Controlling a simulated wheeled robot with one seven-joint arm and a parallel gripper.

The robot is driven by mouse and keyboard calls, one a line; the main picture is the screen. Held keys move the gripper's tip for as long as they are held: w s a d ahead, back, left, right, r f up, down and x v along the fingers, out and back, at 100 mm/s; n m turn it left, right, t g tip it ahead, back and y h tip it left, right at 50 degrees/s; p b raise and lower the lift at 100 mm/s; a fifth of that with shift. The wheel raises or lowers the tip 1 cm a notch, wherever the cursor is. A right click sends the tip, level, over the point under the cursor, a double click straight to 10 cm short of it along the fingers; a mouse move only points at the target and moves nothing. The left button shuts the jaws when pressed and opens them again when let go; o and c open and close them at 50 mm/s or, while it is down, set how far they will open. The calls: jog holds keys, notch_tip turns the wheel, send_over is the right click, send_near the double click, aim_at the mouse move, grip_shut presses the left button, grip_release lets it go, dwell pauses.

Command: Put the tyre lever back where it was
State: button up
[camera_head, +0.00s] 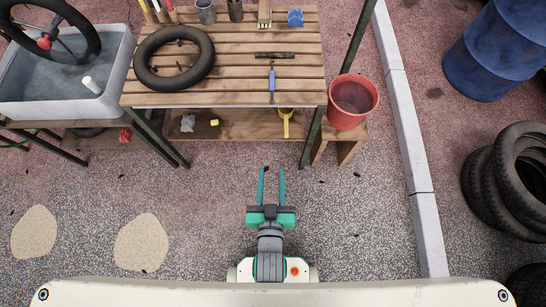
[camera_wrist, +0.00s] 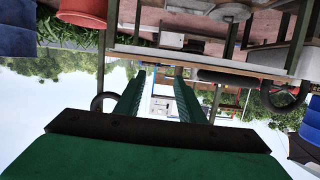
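A slatted wooden workbench (camera_head: 228,75) stands ahead of my gripper. On its top lie a tool with a blue handle (camera_head: 272,83), pointing front to back, and a dark bar-like tool (camera_head: 274,55) lying crosswise behind it. I cannot tell for sure which of these, if either, is the tyre lever. My gripper (camera_head: 272,171) is over the ground in front of the bench, clear of it. Its two green fingers are apart with nothing between them; they also show in the wrist view (camera_wrist: 157,82).
A black inner tube (camera_head: 144,75) lies on the bench's left side. A red bucket (camera_head: 351,119) stands on a low stool at its right. A grey water tub (camera_head: 112,100) is at left. A yellow tool (camera_head: 286,122) lies on the lower shelf. Tyres (camera_head: 480,190) stack at right. Open ground surrounds my gripper.

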jog(key=r+v, duration=0.2)
jog(key=v, duration=1.2)
jog(key=shift+w+d, duration=0.25)
jog(key=shift+d, duration=0.15)
